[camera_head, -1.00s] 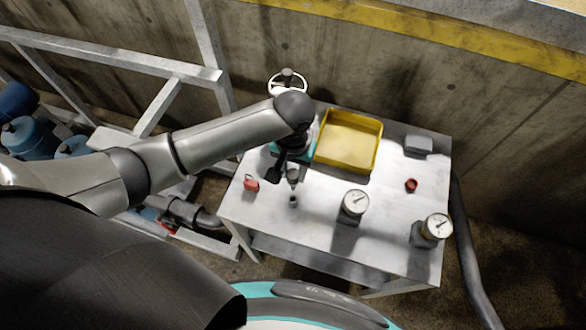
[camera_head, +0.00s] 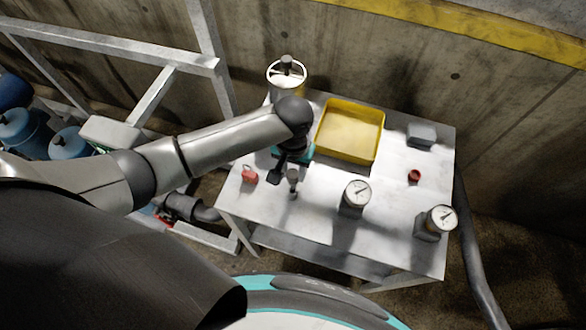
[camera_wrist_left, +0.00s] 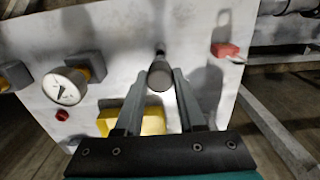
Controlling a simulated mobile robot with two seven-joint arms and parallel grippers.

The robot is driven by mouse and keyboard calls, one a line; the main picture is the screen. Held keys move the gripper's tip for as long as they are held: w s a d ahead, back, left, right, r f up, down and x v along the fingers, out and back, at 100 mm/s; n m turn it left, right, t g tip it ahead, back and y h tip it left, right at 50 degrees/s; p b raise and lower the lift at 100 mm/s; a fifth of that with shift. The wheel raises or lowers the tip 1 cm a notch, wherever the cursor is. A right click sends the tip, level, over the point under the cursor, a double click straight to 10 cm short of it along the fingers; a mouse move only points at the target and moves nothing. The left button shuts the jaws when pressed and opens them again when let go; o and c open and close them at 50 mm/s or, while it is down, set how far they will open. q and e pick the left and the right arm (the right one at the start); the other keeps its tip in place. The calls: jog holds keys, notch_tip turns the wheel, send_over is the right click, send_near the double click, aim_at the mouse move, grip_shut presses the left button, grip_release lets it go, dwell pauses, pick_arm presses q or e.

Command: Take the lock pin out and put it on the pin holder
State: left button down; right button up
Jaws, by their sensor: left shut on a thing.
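The lock pin (camera_head: 293,174), a short grey cylinder, is held between my left gripper's fingers (camera_head: 284,178) above the left part of the table's top. In the left wrist view the pin's round end (camera_wrist_left: 160,76) shows between the two fingers (camera_wrist_left: 160,84). Its lower end is at a small dark fitting (camera_head: 293,195) on the tabletop, probably the pin holder, which also shows in the wrist view (camera_wrist_left: 160,49). Whether the pin is inside it or just above cannot be told. My right gripper is not in view.
A red part (camera_head: 249,175) stands left of the pin. A yellow tray (camera_head: 378,140) lies behind on the grey table (camera_head: 320,215). Two gauges (camera_head: 357,193) (camera_head: 441,218), a red button (camera_head: 414,176) and a grey box (camera_head: 421,138) are to the right. A handwheel (camera_head: 287,74) stands behind.

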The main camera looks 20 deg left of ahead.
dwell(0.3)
pick_arm(q)
jog(key=shift+p, duration=0.5)
dwell(0.4)
jog(key=shift+p, duration=0.45)
jog(key=shift+p, duration=0.4)
jog(key=shift+f+b, duration=1.5)
jog(key=shift+f, duration=1.35)
dwell(0.6)
jog(key=shift+c, duration=2.2)
grip_release()
